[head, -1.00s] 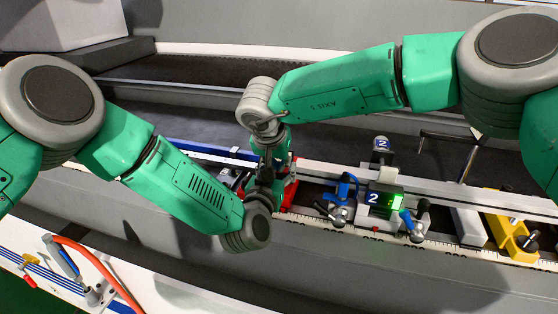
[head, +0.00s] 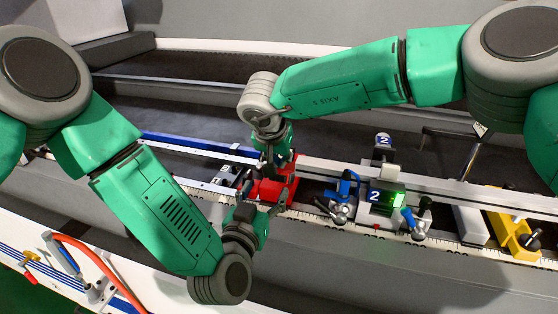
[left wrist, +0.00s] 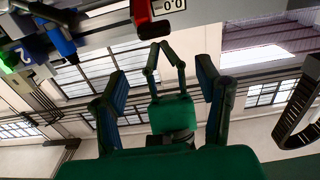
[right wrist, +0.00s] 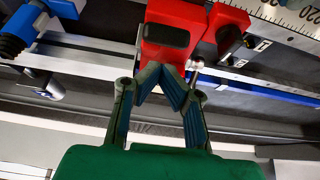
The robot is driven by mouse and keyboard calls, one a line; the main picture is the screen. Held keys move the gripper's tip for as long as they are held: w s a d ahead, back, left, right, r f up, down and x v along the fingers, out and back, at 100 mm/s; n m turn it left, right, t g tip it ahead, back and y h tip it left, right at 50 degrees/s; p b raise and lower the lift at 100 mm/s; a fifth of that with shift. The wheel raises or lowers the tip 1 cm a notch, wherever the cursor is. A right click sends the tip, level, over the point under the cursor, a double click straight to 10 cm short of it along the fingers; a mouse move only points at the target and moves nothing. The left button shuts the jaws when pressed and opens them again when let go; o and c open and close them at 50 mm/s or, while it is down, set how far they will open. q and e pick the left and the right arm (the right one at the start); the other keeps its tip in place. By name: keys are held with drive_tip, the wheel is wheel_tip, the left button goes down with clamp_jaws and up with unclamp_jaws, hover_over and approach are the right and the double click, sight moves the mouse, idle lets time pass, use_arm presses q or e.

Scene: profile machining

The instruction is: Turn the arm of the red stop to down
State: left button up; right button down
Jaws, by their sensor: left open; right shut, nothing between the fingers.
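The red stop (head: 284,188) sits on the rail at the middle of the head view. Its red body with a dark window shows in the right wrist view (right wrist: 167,36), with a red piece and black knob (right wrist: 232,38) beside it. I cannot tell for sure how its arm points. My right gripper (head: 267,172) is shut and empty, just above the stop; its fingertips (right wrist: 160,80) are close to the red body. My left gripper (head: 262,196) is open and empty, at the near side of the stop. The left wrist view shows red (left wrist: 143,18) beyond its spread fingers (left wrist: 160,85).
A clamp unit marked 2 (head: 379,197) with blue levers and a green light stands right of the stop. A yellow block (head: 512,224) is farther right. A scale runs along the near rail edge. An orange hose (head: 88,256) lies lower left. Both grippers are close together.

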use_arm(q)
drive_tip(key=s+a+f+g, duration=0.2)
drive_tip(key=s+f+g, duration=0.1)
drive_tip(key=s+f, duration=0.2)
drive_tip(key=s+a+f+m+g, duration=0.1)
drive_tip(key=s+a+f+g, duration=0.1)
drive_tip(key=s+f, duration=0.4)
drive_tip(key=s+a+f+m+g, duration=0.1)
drive_tip(key=s+a+f+g, duration=0.2)
drive_tip(key=s+a+f, duration=0.1)
drive_tip(key=shift+s+a+f+g+h, duration=0.15)
drive_tip(key=shift+s+f, duration=0.3)
drive_tip(key=shift+s, duration=0.2)
drive_tip(key=shift+s+a+f+g+h, duration=0.1)
drive_tip(key=shift+s+f+g+h, duration=0.05)
drive_tip(key=shift+s+f, duration=0.4)
use_arm(e)
drive_tip(key=shift+s+d+f+t, duration=0.15)
drive_tip(key=shift+s+f+t, duration=0.05)
drive_tip(key=shift+t, duration=0.1)
use_arm(q)
drive_tip(key=s+a+f+n+g+y, duration=0.2)
drive_tip(key=s+a+f+g+y, duration=0.1)
drive_tip(key=s+a, duration=0.5)
drive_tip(key=s+a+f+n+g+y, duration=0.3)
drive_tip(key=s+a+f+g, duration=0.1)
drive_tip(key=s+a, duration=0.4)
drive_tip(key=shift+a+f+g, duration=0.15)
drive_tip(key=shift+a+g, duration=0.25)
drive_tip(key=shift+a, duration=0.6)
